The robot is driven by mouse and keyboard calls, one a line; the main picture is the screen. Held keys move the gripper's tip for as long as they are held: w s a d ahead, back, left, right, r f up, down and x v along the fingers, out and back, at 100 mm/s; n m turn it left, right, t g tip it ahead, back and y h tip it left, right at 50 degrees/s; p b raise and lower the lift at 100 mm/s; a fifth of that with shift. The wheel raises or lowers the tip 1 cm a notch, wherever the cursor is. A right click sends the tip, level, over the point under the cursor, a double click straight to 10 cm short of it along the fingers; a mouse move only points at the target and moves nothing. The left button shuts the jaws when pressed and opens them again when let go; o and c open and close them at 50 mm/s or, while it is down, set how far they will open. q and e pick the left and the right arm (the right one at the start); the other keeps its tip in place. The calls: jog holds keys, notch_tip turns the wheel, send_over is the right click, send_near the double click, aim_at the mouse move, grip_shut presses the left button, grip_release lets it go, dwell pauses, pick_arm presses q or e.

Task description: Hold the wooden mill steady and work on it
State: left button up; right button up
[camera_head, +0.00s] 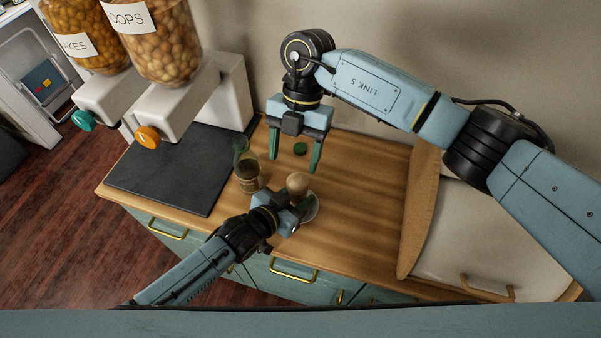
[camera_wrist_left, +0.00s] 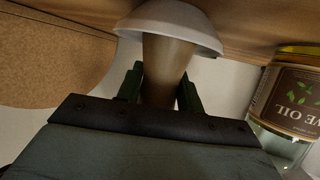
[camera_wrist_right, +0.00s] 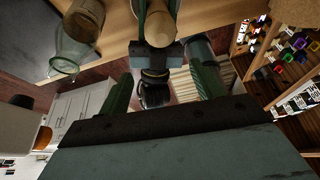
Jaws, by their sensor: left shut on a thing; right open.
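The wooden mill (camera_head: 297,184), with a round pale knob on top, stands upright over the counter at a small white bowl (camera_head: 313,207). My left gripper (camera_head: 290,208) is shut on the mill's body; the left wrist view shows the brown body (camera_wrist_left: 168,72) between its fingers and the bowl (camera_wrist_left: 175,18) at the mill's foot. Whether the mill rests in the bowl I cannot tell. My right gripper (camera_head: 294,158) is open and empty, pointing down above and behind the mill. In the right wrist view, the knob (camera_wrist_right: 160,30) is beyond its fingers.
A glass bottle (camera_head: 248,178) stands left of the mill; an olive oil label shows in the left wrist view (camera_wrist_left: 300,98). A small green disc (camera_head: 300,149) lies behind. A dark slab (camera_head: 170,165) and dispensers (camera_head: 175,95) are left, a cutting board (camera_head: 420,205) right. Wood between is clear.

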aim_at(300, 179)
jog(key=shift+s+d+r+m+y, duration=0.15)
jog(key=shift+d+m+y, duration=0.1)
jog(key=shift+m, duration=0.25)
jog(key=shift+w+d+r+m+y, duration=0.1)
jog(key=shift+d+m+y, duration=0.1)
jog(key=shift+m, duration=0.3)
jog(key=d+r+m+t+y, duration=0.25)
jog(key=d+m, duration=0.25)
jog(key=m, duration=0.3)
jog(key=shift+h, duration=0.4)
jog(key=x, duration=1.1)
jog(key=shift+w+a+f, duration=0.15)
jog(key=shift+w+a, duration=0.1)
jog(key=shift+a, duration=0.15)
jog(key=c, duration=1)
